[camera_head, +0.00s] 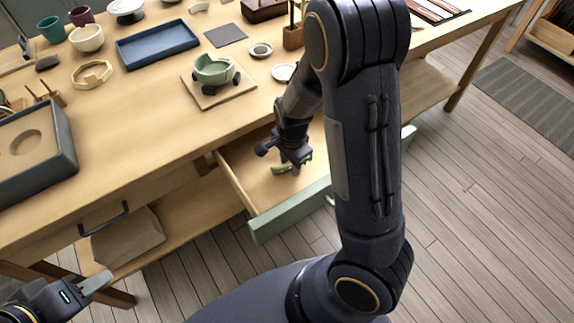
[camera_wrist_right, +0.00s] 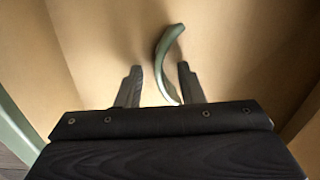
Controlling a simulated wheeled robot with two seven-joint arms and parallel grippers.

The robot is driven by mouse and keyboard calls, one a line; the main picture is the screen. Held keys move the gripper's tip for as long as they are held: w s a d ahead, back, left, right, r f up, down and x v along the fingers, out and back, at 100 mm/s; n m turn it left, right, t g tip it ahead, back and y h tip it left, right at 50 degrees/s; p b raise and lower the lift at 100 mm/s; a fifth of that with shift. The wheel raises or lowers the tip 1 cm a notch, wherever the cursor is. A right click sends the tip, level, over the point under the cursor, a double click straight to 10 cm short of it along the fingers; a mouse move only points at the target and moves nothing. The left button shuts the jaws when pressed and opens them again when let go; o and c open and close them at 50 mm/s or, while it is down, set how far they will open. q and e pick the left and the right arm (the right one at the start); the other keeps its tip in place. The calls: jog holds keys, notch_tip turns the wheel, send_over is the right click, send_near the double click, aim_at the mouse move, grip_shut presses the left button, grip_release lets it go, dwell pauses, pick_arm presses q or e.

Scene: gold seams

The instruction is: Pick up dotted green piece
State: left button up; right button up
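A curved green piece (camera_head: 281,168) lies in the open drawer under the table; no dots can be made out on it. It also shows in the right wrist view (camera_wrist_right: 161,56) as a slim arc. My right gripper (camera_head: 297,161) reaches down into the drawer. In the right wrist view my right gripper (camera_wrist_right: 160,72) is open, with one finger on each side of the arc and gaps visible. In the head view the gripper hides part of the piece. My left gripper (camera_head: 92,285) is at the lower left, away from the drawer; its opening is unclear.
The drawer's green front (camera_head: 285,215) and side walls surround my right gripper. On the table above stand a green cracked bowl (camera_head: 213,70) on a board, a blue tray (camera_head: 157,44), a dark tray (camera_head: 62,150) and several cups. The drawer floor around the piece looks clear.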

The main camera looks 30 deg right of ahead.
jog(key=shift+c, duration=0.3)
grip_shut()
jog(key=shift+r, duration=0.15)
